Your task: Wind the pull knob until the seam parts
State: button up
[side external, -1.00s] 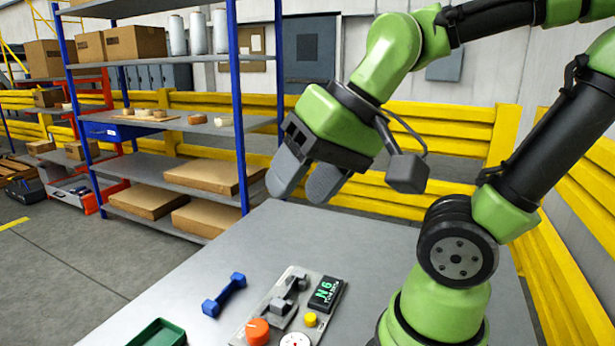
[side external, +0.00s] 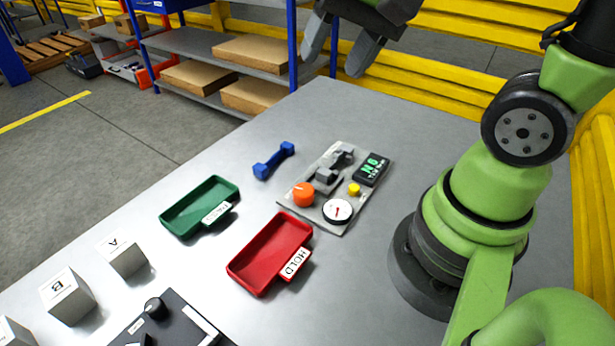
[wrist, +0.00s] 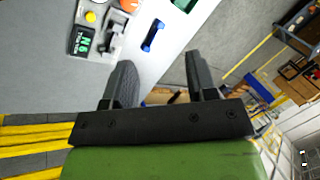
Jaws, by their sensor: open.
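The seam tester is a grey plate on the table (side external: 440,120) with an orange knob (side external: 303,194), a round white dial with a red needle (side external: 337,211), a yellow button (side external: 354,189), grey clamp parts (side external: 334,166) and a black display with green characters (side external: 371,169). I take the orange knob for the pull knob. My gripper (side external: 343,62) is open and empty, high above the table's far end. In the wrist view my gripper (wrist: 165,88) has its fingers apart, with the display (wrist: 80,40) and yellow button (wrist: 91,17) at upper left. No seam is clearly visible.
A blue dumbbell-shaped piece (side external: 273,161) lies left of the tester. A green tray (side external: 163,214) and a red HOLD tray (side external: 232,272) stand nearer. Boxes marked A (side external: 126,258) and B (side external: 68,297) and a black device (side external: 178,322) fill the near left.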

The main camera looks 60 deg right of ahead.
jog(key=w+d+f+m+g+y, duration=0.1)
jog(key=w+d+f+m+g, duration=0.3)
jog(key=f, duration=0.3)
jog(key=m+y, duration=0.1)
jog(key=m, duration=0.3)
send_near(304, 188)
jog(key=shift+g, duration=0.4)
jog(key=x, duration=1)
jog(key=shift+w, duration=0.3)
